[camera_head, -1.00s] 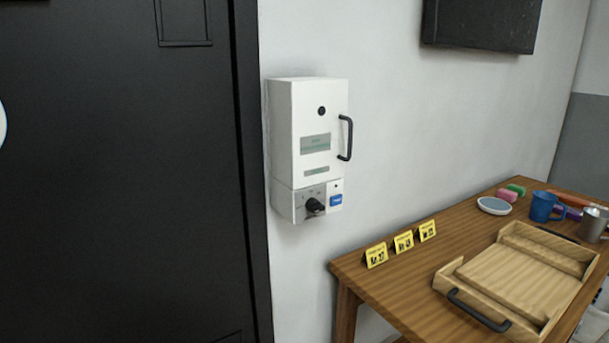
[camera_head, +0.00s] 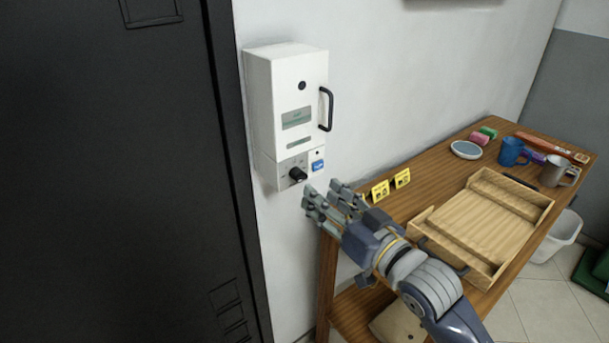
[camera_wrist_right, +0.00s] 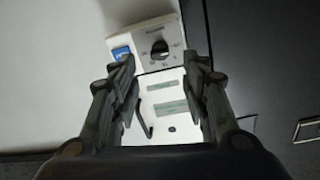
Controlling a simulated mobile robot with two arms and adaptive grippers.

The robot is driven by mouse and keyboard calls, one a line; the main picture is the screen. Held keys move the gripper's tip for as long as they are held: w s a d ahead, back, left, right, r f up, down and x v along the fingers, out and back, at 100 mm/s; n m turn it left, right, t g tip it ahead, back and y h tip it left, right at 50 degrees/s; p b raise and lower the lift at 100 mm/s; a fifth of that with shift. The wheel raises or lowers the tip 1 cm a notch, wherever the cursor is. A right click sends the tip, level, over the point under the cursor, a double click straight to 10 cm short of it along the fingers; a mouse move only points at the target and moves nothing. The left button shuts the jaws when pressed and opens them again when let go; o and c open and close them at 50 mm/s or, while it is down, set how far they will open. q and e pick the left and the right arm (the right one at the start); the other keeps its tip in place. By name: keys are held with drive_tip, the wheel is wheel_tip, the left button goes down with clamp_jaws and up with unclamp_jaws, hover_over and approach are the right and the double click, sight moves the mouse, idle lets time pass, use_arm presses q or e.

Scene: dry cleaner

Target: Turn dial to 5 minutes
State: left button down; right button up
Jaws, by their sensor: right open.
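A white wall box (camera_head: 287,105) with a black handle hangs beside the dark door. A small black dial (camera_head: 297,174) sits on the grey panel at its bottom, next to a blue button (camera_head: 318,165). My right gripper (camera_head: 322,197) is open and empty, just below and to the right of the dial, apart from it. In the right wrist view the dial (camera_wrist_right: 159,48) shows upside down, beyond the open fingers (camera_wrist_right: 165,85), with marks around it too small to read. My left gripper is not in view.
A wooden table (camera_head: 415,183) stands to the right, with a wooden tray (camera_head: 477,222), yellow number cards (camera_head: 402,178), a blue mug (camera_head: 512,151) and a metal mug (camera_head: 556,170). The dark door (camera_head: 110,190) fills the left. Bare wall lies around the box.

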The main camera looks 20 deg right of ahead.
sight(303, 178)
drive_tip(key=p+x, duration=0.1)
drive_tip(key=x, duration=0.6)
drive_tip(key=shift+c, duration=0.2)
clamp_jaws()
